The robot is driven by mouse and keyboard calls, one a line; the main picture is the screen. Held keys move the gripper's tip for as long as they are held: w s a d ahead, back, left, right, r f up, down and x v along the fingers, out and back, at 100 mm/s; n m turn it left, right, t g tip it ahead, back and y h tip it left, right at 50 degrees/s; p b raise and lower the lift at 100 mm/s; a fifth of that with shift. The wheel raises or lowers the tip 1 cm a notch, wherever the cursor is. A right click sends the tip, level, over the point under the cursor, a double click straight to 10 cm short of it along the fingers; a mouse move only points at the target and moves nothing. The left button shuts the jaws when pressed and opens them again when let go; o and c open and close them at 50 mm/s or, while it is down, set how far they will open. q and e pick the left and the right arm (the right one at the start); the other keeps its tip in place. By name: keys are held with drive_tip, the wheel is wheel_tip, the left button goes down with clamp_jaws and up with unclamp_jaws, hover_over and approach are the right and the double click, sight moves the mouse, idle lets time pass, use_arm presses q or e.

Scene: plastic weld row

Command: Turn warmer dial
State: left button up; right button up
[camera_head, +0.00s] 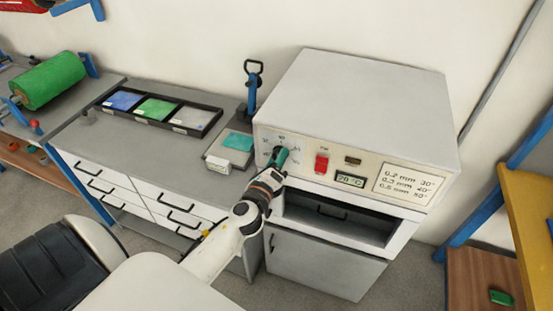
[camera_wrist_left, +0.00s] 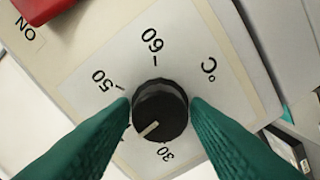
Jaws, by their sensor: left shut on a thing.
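The warmer (camera_head: 360,95) is a large light grey box with a front control panel. Its black round dial (camera_wrist_left: 160,110) shows in the left wrist view, with a pale pointer line and the marks 30, 50, 60 and °C around it. The pointer line aims to the lower left of the wrist picture, between the 30 and 50 marks. My left gripper (camera_head: 279,157) has green fingers, one on each side of the dial, shut on it. In the head view the gripper hides most of the dial. My right gripper is not in view.
Beside the dial are a red switch (camera_head: 322,164) and a small display (camera_head: 350,181) that seems to read 20 °C. A black tray (camera_head: 205,112) with coloured sheets, a small teal-topped block (camera_head: 238,141) and a blue-handled tool (camera_head: 252,85) stand on the left counter.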

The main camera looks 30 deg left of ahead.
use_arm(q)
drive_tip(key=shift+f+m, duration=0.1)
drive_tip(key=shift+m, duration=0.4)
drive_tip(key=o, duration=1)
drive_tip(key=b+v, duration=0.4)
drive_tip(key=v, duration=0.8)
drive_tip(key=shift+f, duration=0.1)
